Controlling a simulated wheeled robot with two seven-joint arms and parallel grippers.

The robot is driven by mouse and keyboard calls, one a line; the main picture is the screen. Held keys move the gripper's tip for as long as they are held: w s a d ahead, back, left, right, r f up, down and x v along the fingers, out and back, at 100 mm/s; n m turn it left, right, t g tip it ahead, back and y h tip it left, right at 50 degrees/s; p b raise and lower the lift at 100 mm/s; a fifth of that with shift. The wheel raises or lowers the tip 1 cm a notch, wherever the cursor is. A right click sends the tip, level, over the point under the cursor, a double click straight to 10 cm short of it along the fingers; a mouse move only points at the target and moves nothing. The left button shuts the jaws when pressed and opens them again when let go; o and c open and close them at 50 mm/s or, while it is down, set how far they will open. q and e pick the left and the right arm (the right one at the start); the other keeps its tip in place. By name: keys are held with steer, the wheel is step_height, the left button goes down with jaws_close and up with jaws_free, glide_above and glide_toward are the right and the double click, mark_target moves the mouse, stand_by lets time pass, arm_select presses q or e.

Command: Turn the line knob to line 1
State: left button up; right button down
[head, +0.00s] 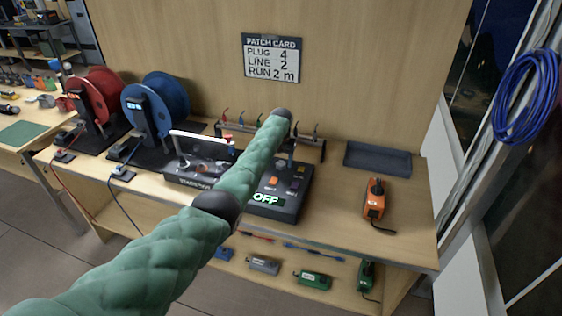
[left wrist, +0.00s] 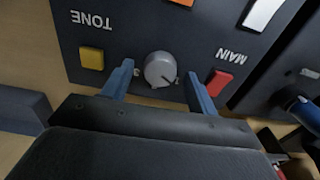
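A grey round knob (left wrist: 160,70) with a dark pointer mark sits on the dark control panel (left wrist: 130,66), between a yellow button (left wrist: 91,58) and a red button (left wrist: 219,82). The panel's labels TONE and MAIN appear upside down in the left wrist view; no label for the knob is readable. My left gripper (left wrist: 158,70) is open, its blue fingers on either side of the knob with a visible gap to each. In the head view the console (head: 285,205) has a lit display (head: 265,198) reading OFF; my arm hides part of it. My right gripper is not in view.
A patch card (head: 273,58) on the wall reads plug 4, line 2, run 2 m. Red (head: 95,97) and blue (head: 155,103) cable reels stand left. An orange device (head: 374,197) and an empty grey tray (head: 377,160) are right. Several devices lie on the lower shelf.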

mark_target(281, 163)
arm_select(q)
steer(key=shift+f, duration=0.1)
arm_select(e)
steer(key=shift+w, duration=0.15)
arm_select(q)
steer(key=shift+r+b, duration=0.3)
steer(key=shift+r, duration=0.3)
step_height(281, 163, up, 5)
steer(key=shift+b, duration=0.8)
steer(key=shift+r, duration=0.8)
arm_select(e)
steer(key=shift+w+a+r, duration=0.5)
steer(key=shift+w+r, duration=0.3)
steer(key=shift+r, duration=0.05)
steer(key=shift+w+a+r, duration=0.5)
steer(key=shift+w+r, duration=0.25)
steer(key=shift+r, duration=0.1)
